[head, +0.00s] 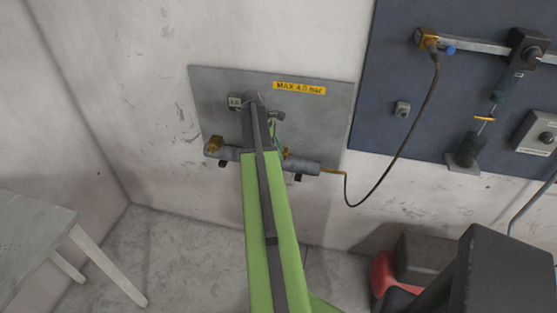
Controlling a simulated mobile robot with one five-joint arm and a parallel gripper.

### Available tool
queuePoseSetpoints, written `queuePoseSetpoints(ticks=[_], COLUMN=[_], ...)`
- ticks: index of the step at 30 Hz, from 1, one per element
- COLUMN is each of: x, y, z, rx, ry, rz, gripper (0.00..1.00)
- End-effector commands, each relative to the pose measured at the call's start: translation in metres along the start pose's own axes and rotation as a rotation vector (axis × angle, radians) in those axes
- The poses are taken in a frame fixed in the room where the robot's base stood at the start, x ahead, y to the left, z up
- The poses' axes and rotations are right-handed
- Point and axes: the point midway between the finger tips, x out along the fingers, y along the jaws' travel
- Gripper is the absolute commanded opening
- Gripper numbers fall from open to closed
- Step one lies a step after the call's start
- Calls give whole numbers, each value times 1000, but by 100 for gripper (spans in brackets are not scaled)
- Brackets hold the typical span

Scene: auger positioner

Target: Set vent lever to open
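A grey metal panel (335,95) is fixed to the wall, with a yellow "MAX 4.0 bar" label (299,88). A horizontal grey pipe (304,166) runs along its lower part, with a brass fitting (214,144) at its left end.
A dark blue board (400,70) at right carries a rail, a black cylinder device (466,148) and a switch box (537,132). A black cable (392,165) hangs between board and pipe. A pale table (35,235) stands at left. Floor between is bare.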

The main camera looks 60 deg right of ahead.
Motion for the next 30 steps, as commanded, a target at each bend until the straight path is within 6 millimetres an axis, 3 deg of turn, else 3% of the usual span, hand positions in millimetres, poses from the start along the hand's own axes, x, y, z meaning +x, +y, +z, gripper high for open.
queuePoseSetpoints(ticks=[8, 16, 30], x=[2, 2, 1], y=[0, 0, 0], z=[0, 0, -1], rx=[0, -1, -1], ry=[0, 0, 0], rz=[0, 1, 1], gripper=[33, 0, 0])
